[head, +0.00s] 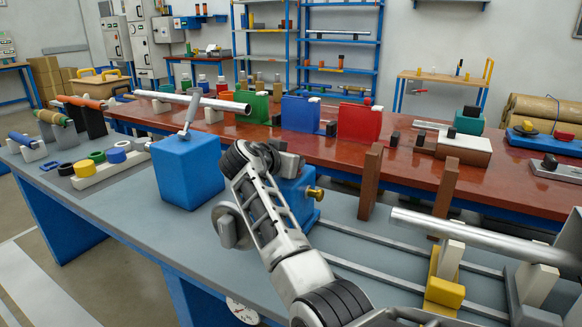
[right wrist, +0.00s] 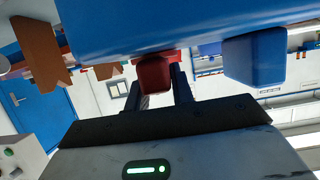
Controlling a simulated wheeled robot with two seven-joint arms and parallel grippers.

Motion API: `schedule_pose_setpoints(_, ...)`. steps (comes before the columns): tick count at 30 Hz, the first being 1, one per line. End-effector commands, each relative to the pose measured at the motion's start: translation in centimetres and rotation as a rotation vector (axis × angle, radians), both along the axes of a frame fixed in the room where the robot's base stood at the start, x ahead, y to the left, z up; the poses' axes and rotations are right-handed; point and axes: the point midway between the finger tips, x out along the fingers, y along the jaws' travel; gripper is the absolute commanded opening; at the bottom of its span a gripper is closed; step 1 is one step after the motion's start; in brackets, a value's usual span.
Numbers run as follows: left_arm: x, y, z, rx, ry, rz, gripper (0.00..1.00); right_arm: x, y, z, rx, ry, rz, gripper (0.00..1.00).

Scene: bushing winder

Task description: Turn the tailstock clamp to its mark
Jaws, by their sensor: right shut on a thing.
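A red block-like piece (right wrist: 154,76), which looks like the tailstock clamp's handle, sits between the fingers of my right gripper (right wrist: 160,72) in the right wrist view. The gripper is shut on it. A large blue body (right wrist: 190,30) fills the top of that view, right by the red piece. In the head view my right arm reaches over a small blue housing (head: 296,190) with a brass knob (head: 315,193) on its right side. I cannot make out a mark. My left gripper is not in view.
A larger blue box (head: 187,172) with a lever (head: 188,115) on top stands left of my arm. Rails (head: 380,252) run right to a yellow support (head: 444,291) under a metal bar (head: 475,232). Brown posts (head: 370,182) stand behind the rails.

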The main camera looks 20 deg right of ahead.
Motion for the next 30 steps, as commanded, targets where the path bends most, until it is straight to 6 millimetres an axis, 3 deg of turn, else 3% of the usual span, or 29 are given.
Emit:
schedule_pose_setpoints(11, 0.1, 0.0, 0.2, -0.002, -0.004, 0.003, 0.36, 0.0, 0.0, 0.1, 0.000, -0.001, -0.003, 0.01)
schedule_pose_setpoints(12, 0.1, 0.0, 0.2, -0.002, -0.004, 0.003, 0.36, 0.0, 0.0, 0.1, 0.000, -0.001, -0.003, 0.35)
schedule_pose_setpoints(14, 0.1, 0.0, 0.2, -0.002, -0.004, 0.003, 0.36, 0.0, 0.0, 0.1, 0.000, -0.001, -0.003, 0.45)
schedule_pose_setpoints(23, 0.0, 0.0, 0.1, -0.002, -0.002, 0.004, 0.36, 0.0, 0.0, 0.2, 0.000, -0.001, -0.003, 0.45)
schedule_pose_setpoints(26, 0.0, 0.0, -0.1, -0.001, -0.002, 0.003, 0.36, 0.0, 0.0, 1.0, 0.000, -0.004, -0.003, 0.45)
schedule_pose_setpoints(30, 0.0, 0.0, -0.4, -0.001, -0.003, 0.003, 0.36, 0.1, 0.1, 3.5, 0.002, -0.007, -0.002, 0.45)
